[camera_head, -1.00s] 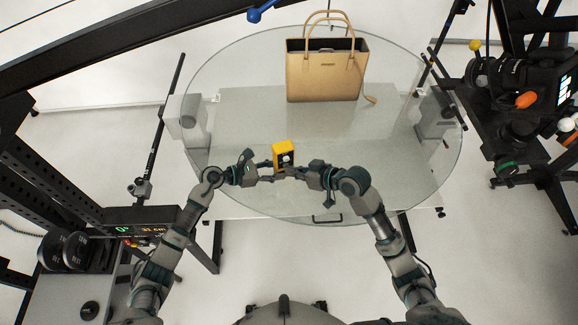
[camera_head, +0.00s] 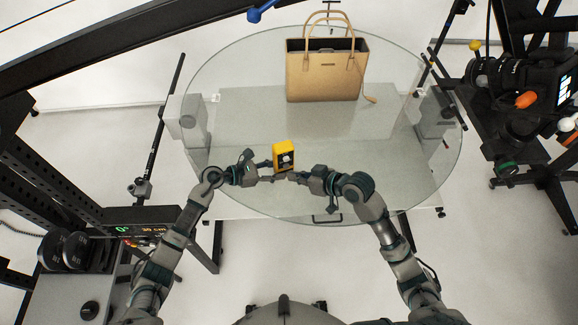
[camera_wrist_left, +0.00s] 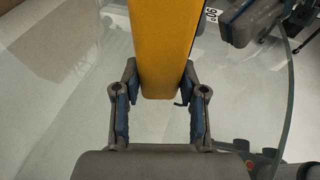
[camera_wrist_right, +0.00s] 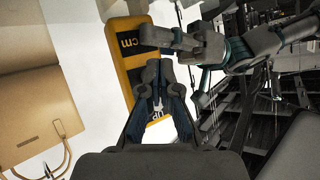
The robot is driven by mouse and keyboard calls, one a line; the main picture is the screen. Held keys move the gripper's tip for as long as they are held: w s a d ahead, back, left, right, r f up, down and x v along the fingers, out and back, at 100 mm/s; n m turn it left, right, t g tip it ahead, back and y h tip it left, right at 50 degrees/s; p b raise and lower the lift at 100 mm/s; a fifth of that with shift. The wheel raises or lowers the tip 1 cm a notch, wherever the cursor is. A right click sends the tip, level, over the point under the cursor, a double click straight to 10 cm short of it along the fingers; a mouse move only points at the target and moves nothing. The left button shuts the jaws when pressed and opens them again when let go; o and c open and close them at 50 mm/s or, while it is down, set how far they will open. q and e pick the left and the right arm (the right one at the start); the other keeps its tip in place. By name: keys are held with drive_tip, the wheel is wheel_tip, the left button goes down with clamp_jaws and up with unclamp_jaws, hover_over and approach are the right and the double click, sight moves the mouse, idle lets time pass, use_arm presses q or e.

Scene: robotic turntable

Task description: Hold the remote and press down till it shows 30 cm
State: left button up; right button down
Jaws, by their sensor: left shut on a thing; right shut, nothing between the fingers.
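The yellow remote (camera_head: 281,151) with a dark front stands upright between my two grippers, over the near edge of the glass turntable (camera_head: 232,128). My left gripper (camera_head: 268,170) is shut on the remote, which fills the gap between its fingers in the left wrist view (camera_wrist_left: 165,45). My right gripper (camera_head: 294,175) is shut and empty, with its tips at the remote's front. In the right wrist view the remote (camera_wrist_right: 124,68) shows "cm" and "UP" lettering; the fingertips hide part of its face, and I cannot tell whether they touch it. The display (camera_head: 143,230) reads 0° and 30 cm.
A tan handbag (camera_head: 322,78) stands at the back of the glass turntable. A black rack with dumbbells (camera_head: 64,250) is at the left, and a camera rig (camera_head: 515,90) at the right. The glass between the handbag and my grippers is clear.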

drive_tip(key=shift+s+d, duration=0.25)
drive_tip(key=shift+s, duration=0.55)
drive_tip(key=shift+s+d, duration=0.25)
drive_tip(key=shift+s, duration=0.55)
drive_tip(key=shift+s+d, duration=0.25)
drive_tip(key=shift+s, duration=0.55)
use_arm(q)
drive_tip(key=o, duration=0.9)
drive_tip(key=shift+o, duration=0.2)
